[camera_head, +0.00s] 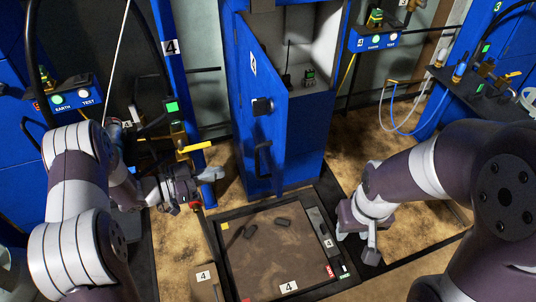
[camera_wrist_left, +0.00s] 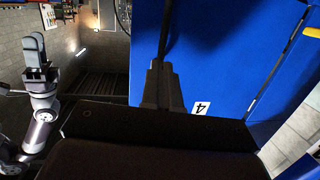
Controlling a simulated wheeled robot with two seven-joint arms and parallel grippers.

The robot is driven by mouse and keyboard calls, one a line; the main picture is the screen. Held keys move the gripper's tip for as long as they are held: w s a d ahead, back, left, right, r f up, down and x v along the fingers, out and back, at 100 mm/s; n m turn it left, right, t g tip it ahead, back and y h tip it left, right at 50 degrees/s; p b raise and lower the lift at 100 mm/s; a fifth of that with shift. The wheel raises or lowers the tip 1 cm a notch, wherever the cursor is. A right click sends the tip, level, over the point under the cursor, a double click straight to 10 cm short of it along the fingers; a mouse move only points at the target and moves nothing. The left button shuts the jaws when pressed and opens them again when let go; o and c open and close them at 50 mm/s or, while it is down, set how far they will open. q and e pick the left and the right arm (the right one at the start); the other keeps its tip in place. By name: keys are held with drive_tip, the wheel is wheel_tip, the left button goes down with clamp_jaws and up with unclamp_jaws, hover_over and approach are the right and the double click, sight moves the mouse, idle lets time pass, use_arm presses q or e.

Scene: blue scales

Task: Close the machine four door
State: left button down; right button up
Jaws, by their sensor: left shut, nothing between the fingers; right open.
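The machine four door (camera_head: 262,135) is a tall blue panel with a "4" label, a black latch and a black handle (camera_head: 262,158). It stands open on the blue cabinet (camera_head: 305,135), whose pale interior shows. My left gripper (camera_head: 203,190) is left of the door, low, near its lower handle, and apart from it in the head view. In the left wrist view its fingers (camera_wrist_left: 162,85) are shut and empty, in front of a blue panel (camera_wrist_left: 225,50) with a "4" label. My right gripper (camera_head: 357,238) is open and empty, right of the cabinet, above the floor.
A dark-framed floor panel (camera_head: 275,245) with small black pieces lies before the cabinet. A yellow-handled valve (camera_head: 195,147) is close to my left arm. A blue control box (camera_head: 375,40) is right of the cabinet. Hoses and fittings (camera_head: 455,70) are at the far right.

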sight(278, 165)
use_arm(q)
drive_tip(key=d, duration=0.4)
drive_tip(key=w+d+g+h, duration=0.1)
drive_tip(key=d, duration=0.4)
drive_tip(key=d+m+g+h, duration=0.1)
drive_tip(key=d, duration=0.3)
drive_tip(key=shift+w+d+r, duration=0.15)
drive_tip(key=shift+w+d, duration=0.1)
drive_tip(key=shift+d, duration=0.1)
drive_tip(key=shift+d, duration=0.1)
